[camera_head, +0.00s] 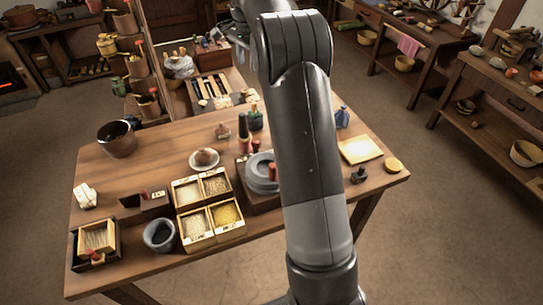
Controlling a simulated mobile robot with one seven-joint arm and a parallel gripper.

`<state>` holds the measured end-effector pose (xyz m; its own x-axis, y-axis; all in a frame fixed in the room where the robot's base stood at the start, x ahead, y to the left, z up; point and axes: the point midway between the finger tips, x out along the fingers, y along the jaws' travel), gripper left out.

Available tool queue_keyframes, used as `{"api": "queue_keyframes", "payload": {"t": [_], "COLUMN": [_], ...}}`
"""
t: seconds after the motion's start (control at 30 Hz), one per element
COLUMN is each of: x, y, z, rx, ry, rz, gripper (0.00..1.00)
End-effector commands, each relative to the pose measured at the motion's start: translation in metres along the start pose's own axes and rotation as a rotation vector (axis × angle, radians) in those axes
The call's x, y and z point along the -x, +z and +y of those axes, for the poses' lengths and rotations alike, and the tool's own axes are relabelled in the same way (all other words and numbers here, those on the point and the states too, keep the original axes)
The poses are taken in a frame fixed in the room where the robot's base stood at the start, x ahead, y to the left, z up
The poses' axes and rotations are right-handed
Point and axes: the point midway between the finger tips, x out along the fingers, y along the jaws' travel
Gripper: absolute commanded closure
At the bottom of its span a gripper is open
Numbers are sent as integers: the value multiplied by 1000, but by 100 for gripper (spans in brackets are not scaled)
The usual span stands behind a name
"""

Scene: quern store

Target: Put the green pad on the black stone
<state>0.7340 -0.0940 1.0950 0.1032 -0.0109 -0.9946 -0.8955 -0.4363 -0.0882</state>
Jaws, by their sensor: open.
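I cannot make out a green pad in this view; part of the table is hidden behind my arm. A small black lump (357,175), which may be the black stone, sits on the wooden table's right side, just right of my arm. My arm rises through the middle of the view and bends at the top. My gripper is not visible.
The wooden table (150,195) holds a grey quern (262,172), a four-part grain box (208,209), a grey mortar (160,235), a dark bowl (117,139), a pale square board (360,150) and a yellow disc (393,165). Shelves stand beyond; floor shows right.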

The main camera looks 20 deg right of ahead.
Motion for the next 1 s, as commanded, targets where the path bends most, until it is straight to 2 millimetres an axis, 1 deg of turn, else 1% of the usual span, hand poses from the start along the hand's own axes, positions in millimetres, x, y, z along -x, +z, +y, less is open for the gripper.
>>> {"api": "queue_keyframes", "payload": {"t": [0.03, 0.1, 0.17, 0.2, 0.37, 0.5, 0.57, 0.6, 0.73, 0.87, 1.0], "x": [19, 38, 53, 63, 95, 114, 120, 124, 129, 128, 119], "y": [12, 26, 39, 48, 83, 115, 128, 137, 167, 195, 223], "z": [10, 23, 36, 44, 83, 121, 138, 150, 188, 228, 270], "rx": [40, 101, 151, 185, 320, 438, 489, 522, 632, 741, 857], "ry": [-15, -32, -47, -56, -92, -120, -132, -139, -161, -181, -201], "rz": [9, 21, 32, 39, 72, 102, 117, 128, 161, 198, 243], "gripper": [59, 59, 59, 59, 59, 59, 59, 59, 59, 59, 59]}}
